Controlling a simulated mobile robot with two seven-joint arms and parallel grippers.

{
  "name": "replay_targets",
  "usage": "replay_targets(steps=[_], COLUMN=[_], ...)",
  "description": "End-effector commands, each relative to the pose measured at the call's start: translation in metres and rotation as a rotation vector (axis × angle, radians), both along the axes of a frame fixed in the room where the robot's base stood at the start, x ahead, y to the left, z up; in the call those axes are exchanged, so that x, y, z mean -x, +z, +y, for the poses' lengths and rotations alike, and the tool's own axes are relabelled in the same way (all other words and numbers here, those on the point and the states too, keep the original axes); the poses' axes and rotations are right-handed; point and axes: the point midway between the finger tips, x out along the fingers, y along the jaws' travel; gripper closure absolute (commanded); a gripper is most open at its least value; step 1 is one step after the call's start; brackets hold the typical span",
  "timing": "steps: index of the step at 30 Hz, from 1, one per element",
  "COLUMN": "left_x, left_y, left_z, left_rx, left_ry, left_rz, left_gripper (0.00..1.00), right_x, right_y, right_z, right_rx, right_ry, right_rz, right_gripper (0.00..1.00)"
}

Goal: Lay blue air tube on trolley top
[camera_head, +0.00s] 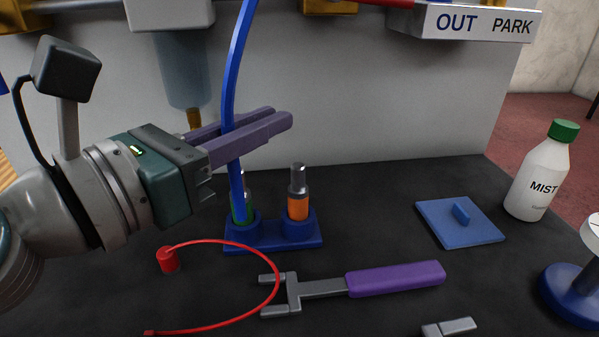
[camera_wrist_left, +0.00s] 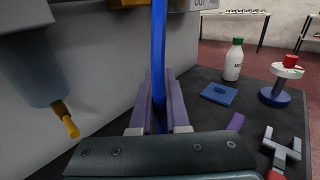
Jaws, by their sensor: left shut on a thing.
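The blue air tube (camera_head: 236,65) hangs from above the top edge of the head view. Its lower end reaches down to the green-marked fitting (camera_head: 240,212) in a blue holder (camera_head: 272,236); I cannot tell whether it is joined there. My left gripper (camera_head: 282,119) has its purple fingers shut on the tube, above the holder. In the left wrist view the tube (camera_wrist_left: 158,45) runs upright between the fingers (camera_wrist_left: 160,80). The dark trolley top (camera_head: 380,200) lies below. My right gripper is not in view.
An orange-marked fitting (camera_head: 298,195) stands in the holder. A red tube (camera_head: 277,275), purple-handled fork tool (camera_head: 395,279), blue plate (camera_head: 460,221), MIST bottle (camera_head: 541,180) and blue stand (camera_head: 571,295) are on the top. A grey panel (camera_head: 380,110) rises behind. Bare room lies right of the holder.

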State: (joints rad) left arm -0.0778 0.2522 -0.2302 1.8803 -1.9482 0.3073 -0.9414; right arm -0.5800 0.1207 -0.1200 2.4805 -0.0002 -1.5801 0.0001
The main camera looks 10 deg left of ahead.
Motion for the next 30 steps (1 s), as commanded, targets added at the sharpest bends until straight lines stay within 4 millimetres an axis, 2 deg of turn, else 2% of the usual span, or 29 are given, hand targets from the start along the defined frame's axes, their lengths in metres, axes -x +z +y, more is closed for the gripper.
replay_targets(steps=[1,3,10,17,29,30], left_x=[0.0,0.0,0.0,0.0,0.0,0.0], left_y=[-0.022,-0.031,-0.044,-0.081,-0.083,-0.083], left_z=[0.0,0.0,0.0,0.0,0.0,0.0], left_rx=[-0.002,-0.001,0.0,0.0,0.0,0.0], left_ry=[-0.002,0.0,-0.002,-0.001,-0.001,-0.001], left_rz=[0.0,-0.001,-0.001,-0.001,-0.001,-0.001], left_gripper=[1.0,1.0,1.0,1.0,1.0,0.86], right_x=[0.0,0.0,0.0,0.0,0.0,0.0], right_y=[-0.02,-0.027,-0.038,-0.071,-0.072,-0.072], right_z=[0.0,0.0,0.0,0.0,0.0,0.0], right_rx=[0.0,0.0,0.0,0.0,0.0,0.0], right_ry=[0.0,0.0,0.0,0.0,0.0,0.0], right_rz=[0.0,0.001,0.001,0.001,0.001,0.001], right_gripper=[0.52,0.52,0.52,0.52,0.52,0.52])
